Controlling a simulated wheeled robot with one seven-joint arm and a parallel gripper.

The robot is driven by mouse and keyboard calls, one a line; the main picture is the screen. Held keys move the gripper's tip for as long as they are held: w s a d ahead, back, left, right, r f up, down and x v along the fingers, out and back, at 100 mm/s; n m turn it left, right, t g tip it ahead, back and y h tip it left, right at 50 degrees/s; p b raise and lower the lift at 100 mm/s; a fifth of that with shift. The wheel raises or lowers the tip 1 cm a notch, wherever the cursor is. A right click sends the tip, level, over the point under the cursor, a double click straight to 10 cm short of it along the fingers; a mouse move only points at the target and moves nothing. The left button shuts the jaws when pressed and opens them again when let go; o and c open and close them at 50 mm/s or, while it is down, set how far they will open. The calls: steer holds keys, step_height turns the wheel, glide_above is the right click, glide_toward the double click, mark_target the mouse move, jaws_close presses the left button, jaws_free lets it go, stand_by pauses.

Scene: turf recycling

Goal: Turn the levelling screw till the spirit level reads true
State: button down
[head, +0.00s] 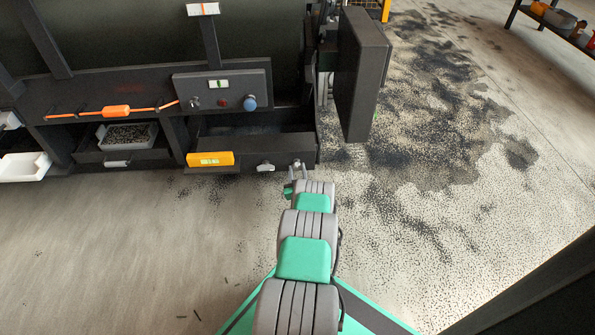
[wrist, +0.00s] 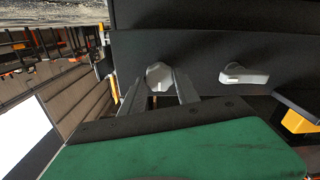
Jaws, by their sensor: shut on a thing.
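The grey levelling screw (wrist: 158,76) is a faceted knob on the dark front face of the machine, and only a small part shows in the head view. My gripper (wrist: 157,88) is shut on this knob, with one finger on each side; it also shows in the head view (head: 297,168). The yellow spirit level (head: 210,159) with a green vial is fixed left of the screw on the same dark front. A yellow corner of it (wrist: 298,122) shows at the right of the wrist view. Its bubble is too small to read.
A grey latch-like handle (head: 265,167) sits between level and screw. Above is a panel (head: 249,78) with a blue knob (head: 250,103) and a small display. A dark upright slab (head: 364,75) stands close right. Open floor with dark granules lies beyond.

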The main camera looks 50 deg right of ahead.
steer(key=m, duration=0.4)
steer(key=shift+b, duration=0.3)
steer(key=m, duration=0.5)
steer(key=shift+s+d+m, duration=0.1)
steer(key=shift+m, duration=0.3)
stand_by(0.3)
steer(key=c, duration=0.9)
jaws_free()
